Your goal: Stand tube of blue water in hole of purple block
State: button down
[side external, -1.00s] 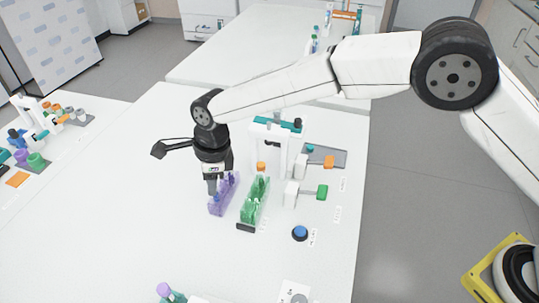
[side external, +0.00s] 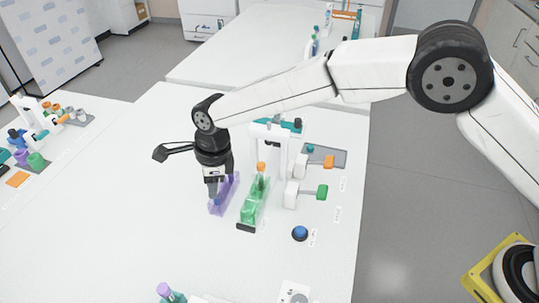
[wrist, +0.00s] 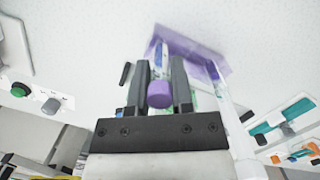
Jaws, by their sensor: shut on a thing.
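The purple block (side external: 230,190) stands on the white table, left of the green block, and also shows beyond my fingers in the wrist view (wrist: 205,52). My gripper (side external: 213,191) is at the purple block's left side in the side view. In the wrist view my gripper (wrist: 161,85) is shut on a tube with a purple cap (wrist: 159,95). Blue shows in the tube's clear body (wrist: 159,58), which points toward the purple block. I cannot tell whether its far end is inside a hole, because the fingers and cap hide part of it.
The green block (side external: 253,210) stands close on the right with an orange-capped tube (side external: 261,168).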

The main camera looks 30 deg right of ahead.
jog(key=shift+f, duration=0.35)
jog(key=shift+c, duration=2.1)
grip_release()
jog(key=shift+s+d+r, duration=0.1)
jog(key=shift+d+r, duration=0.1)
jog(key=shift+r, duration=1.1)
jog(key=shift+d+r, duration=0.2)
jog(key=shift+r, duration=1.05)
jog(key=shift+s+d+r, duration=0.1)
jog(key=shift+d+r, duration=0.1)
jog(key=shift+r, duration=1.1)
jog(key=shift+w, duration=0.1)
